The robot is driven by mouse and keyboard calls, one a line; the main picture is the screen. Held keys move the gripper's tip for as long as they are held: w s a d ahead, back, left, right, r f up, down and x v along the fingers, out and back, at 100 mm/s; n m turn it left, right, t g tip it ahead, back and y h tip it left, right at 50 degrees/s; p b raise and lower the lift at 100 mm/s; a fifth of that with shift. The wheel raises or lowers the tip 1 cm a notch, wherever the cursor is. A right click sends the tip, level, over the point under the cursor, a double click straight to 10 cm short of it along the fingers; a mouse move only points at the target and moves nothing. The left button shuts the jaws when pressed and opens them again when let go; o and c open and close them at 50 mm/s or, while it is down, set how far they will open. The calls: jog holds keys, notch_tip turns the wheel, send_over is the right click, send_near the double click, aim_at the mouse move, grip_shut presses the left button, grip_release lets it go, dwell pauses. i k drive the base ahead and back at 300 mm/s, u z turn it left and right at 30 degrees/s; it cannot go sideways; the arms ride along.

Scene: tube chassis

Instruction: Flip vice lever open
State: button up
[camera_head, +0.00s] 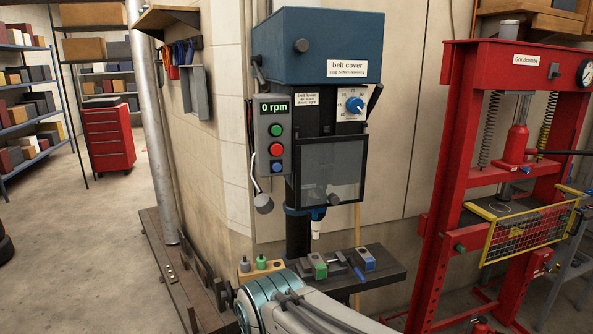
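A small machine vice (335,264) sits on the dark table of the drill press, below the chuck. A green block (318,266) is at its left and a blue block (365,260) at its right. A thin blue handle (358,272) lies at its front; I cannot tell for sure whether it is the vice lever. My arm comes in from the bottom edge, in front of the table. My gripper (208,280) appears as dark parts left of the teal wrist, apart from the vice. Its fingers are too small and dark to read.
The drill press has a blue belt cover (320,48), a control box (273,138) reading 0 rpm and a clear guard (331,172) above the table. A wooden holder (261,268) stands left of the vice. A red press (450,180) with a yellow mesh guard stands at right.

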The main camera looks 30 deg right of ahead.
aim_at(347, 256)
jog(key=u, duration=1.45)
jog(key=k, duration=1.35)
jog(key=z, duration=1.8)
jog(key=i, duration=0.7)
jog(key=u, duration=0.2)
